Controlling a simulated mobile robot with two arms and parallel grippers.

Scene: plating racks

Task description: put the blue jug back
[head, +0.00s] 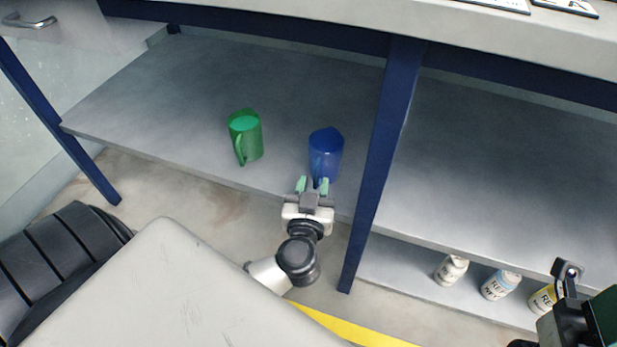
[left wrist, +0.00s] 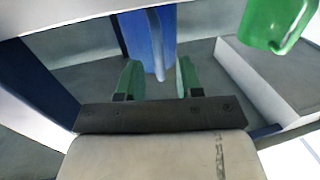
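The blue jug (head: 326,150) stands upright on the grey shelf (head: 190,120) under the counter, close to the blue post. Its handle points toward my left gripper (head: 312,186), which is at the shelf's front edge. The gripper's green fingers are apart. In the left wrist view, the blue jug (left wrist: 148,35) is straight ahead, and its handle lies in line with the gap between the fingers (left wrist: 158,78), with space on both sides. Part of my right arm shows at the bottom right of the head view; its finger opening cannot be made out.
A green jug (head: 246,137) stands to the left of the blue one; it also shows in the left wrist view (left wrist: 272,18). A blue post (head: 380,150) rises just right of the blue jug. Several bottles (head: 500,285) stand on a lower shelf. The right shelf (head: 500,170) is bare.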

